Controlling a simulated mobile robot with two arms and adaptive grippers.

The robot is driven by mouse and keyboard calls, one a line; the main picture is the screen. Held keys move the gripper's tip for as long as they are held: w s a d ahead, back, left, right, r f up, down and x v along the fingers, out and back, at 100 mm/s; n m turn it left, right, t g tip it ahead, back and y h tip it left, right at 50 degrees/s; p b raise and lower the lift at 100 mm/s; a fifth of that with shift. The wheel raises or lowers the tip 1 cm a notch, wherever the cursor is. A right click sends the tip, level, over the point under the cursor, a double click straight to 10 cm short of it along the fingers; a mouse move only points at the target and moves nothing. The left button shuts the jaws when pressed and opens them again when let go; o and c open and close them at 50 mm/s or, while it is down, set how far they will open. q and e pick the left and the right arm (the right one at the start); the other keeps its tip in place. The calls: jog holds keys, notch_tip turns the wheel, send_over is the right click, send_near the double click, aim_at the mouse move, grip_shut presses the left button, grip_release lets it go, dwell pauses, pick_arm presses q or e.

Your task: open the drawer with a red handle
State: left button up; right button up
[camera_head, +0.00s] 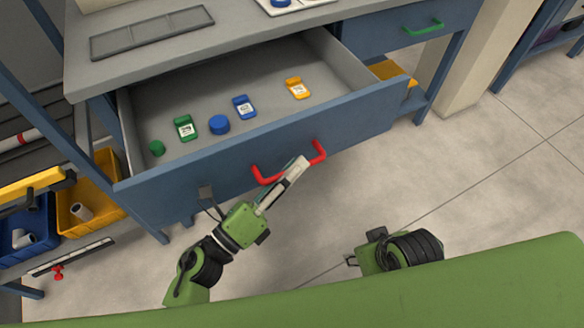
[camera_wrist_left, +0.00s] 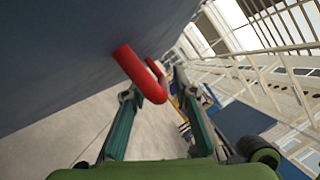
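The drawer with the red handle (camera_head: 320,148) is pulled well out from the grey-topped workbench, its inside visible from above. Its blue front (camera_head: 370,122) carries the handle, which also shows large in the left wrist view (camera_wrist_left: 145,78). My left gripper (camera_head: 254,176) is in front of the drawer front with its fingers spread apart. In the left wrist view the bent end of the handle is near the gap between the fingertips (camera_wrist_left: 157,84); I cannot tell whether they touch. My right gripper (camera_head: 352,261) is low in the middle, mostly hidden by its wrist.
The drawer holds a blue cylinder (camera_head: 219,124), a green cylinder (camera_head: 156,148) and green, blue and orange labelled pieces. A closed drawer with a green handle (camera_head: 424,27) is at right. Yellow (camera_head: 92,208) and blue bins stand at left. The floor in front is clear.

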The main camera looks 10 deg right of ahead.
pick_arm(q)
jog(key=v, duration=1.2)
jog(key=shift+f, duration=0.1)
